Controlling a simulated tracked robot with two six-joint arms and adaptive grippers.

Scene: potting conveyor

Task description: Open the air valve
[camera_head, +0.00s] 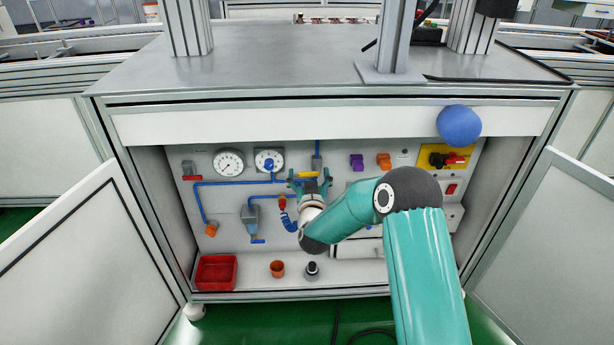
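The air valve is probably the yellow handle (308,174) on the blue air line, below a grey fitting (316,161) in the cabinet's back panel. The handle lies level across the line. My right gripper (309,179) is in front of it, with its teal fingers spread wide, one toward each end of the handle. I cannot tell whether the fingers touch it. The gripper and wrist hide the panel just below. My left gripper is not in view.
Open doors (90,255) flank the cabinet.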

